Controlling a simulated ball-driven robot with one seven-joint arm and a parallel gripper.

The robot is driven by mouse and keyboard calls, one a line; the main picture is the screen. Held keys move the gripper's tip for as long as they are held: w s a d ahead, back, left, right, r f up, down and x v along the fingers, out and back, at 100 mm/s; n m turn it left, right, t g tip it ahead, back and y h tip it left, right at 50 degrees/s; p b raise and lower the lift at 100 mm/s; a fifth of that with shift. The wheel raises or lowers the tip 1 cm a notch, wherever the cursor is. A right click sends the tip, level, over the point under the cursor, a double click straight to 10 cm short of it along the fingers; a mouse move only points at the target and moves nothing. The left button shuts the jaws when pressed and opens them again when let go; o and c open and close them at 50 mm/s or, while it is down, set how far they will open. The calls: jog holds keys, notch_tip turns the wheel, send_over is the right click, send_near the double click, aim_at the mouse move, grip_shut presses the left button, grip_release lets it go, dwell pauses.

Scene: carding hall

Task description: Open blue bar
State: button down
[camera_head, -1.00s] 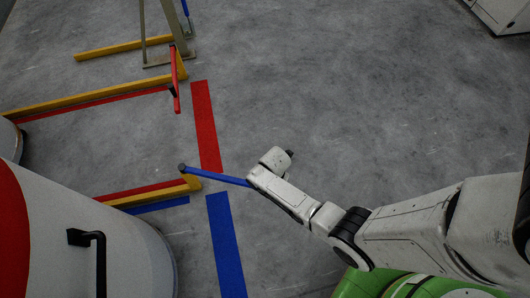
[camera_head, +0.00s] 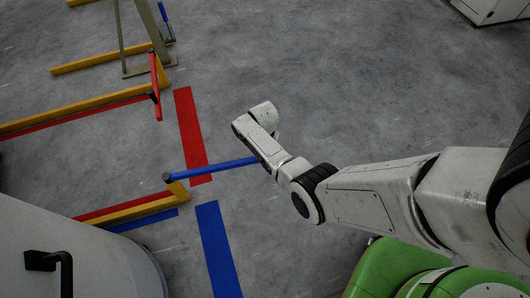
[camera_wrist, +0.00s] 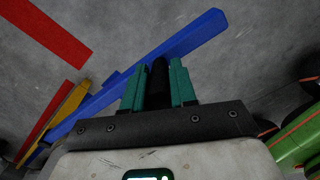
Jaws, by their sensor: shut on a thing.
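The blue bar (camera_head: 215,164) reaches right from the top of a yellow post (camera_head: 178,191) in the head view. Its right end passes behind my arm. In the wrist view the blue bar (camera_wrist: 150,72) runs slantwise from lower left to upper right, just beyond my fingers. My gripper (camera_wrist: 159,82) has its teal fingers shut on a black upright handle (camera_wrist: 159,75) beside the bar; the handle's join to the bar is hard to see. My fingers are hidden behind the arm in the head view.
A red bar (camera_head: 155,85) stands at another yellow rail (camera_head: 75,110). A white rounded machine (camera_head: 70,250) with a black handle (camera_head: 50,262) fills the lower left. Red (camera_head: 192,135) and blue (camera_head: 217,250) strips mark the floor. Floor at upper right is clear up to a white cabinet (camera_head: 488,10).

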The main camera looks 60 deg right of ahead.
jog(key=c, duration=0.9)
grip_release()
notch_tip(320, 180, up, 11)
jog(key=p, duration=0.5)
jog(key=shift+f, duration=0.1)
jog(key=shift+a, duration=0.1)
